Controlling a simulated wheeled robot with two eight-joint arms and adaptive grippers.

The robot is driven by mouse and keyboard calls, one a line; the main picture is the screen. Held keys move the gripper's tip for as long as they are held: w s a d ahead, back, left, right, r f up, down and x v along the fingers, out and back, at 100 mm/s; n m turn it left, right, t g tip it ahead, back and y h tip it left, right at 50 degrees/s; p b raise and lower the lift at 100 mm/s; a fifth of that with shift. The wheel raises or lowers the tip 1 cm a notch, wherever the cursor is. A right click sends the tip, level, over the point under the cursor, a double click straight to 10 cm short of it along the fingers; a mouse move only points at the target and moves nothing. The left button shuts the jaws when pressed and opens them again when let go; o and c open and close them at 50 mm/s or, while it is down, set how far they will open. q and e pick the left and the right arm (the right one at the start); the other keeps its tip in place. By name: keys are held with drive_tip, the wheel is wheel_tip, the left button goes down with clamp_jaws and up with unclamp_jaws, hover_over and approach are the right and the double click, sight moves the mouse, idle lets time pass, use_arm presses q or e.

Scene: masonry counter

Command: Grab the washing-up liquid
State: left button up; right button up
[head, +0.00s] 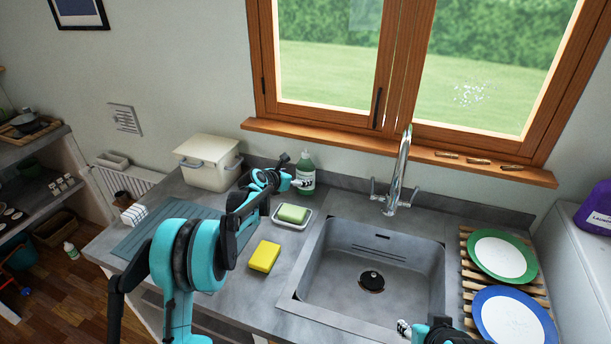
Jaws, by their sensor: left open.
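The washing-up liquid (306,174) is a clear bottle with green liquid and a pale cap. It stands upright at the back of the counter, left of the sink, below the window sill. My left gripper (300,184) is open at the bottle, overlapping its lower left side in the head view. I cannot tell whether the fingers touch it or are around it. My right gripper (404,328) shows only in part at the bottom edge, in front of the sink; its fingers are too small to read.
A green sponge (293,214) lies in a white dish just in front of the bottle. A yellow sponge (264,257) lies nearer. The sink (340,270) and tap (400,175) are to the right, then plates (502,257) on a wooden rack. A cream bin (208,165) stands at left.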

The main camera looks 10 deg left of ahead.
sight(302, 176)
use_arm(q)
drive_tip(key=b+x, duration=0.2)
drive_tip(key=x, duration=0.5)
drive_tip(key=shift+s, duration=0.1)
drive_tip(key=shift+w+d+f, duration=0.15)
drive_tip(key=shift+w, duration=0.1)
drive_tip(key=shift+c, duration=0.6)
drive_tip(key=c, duration=1.4)
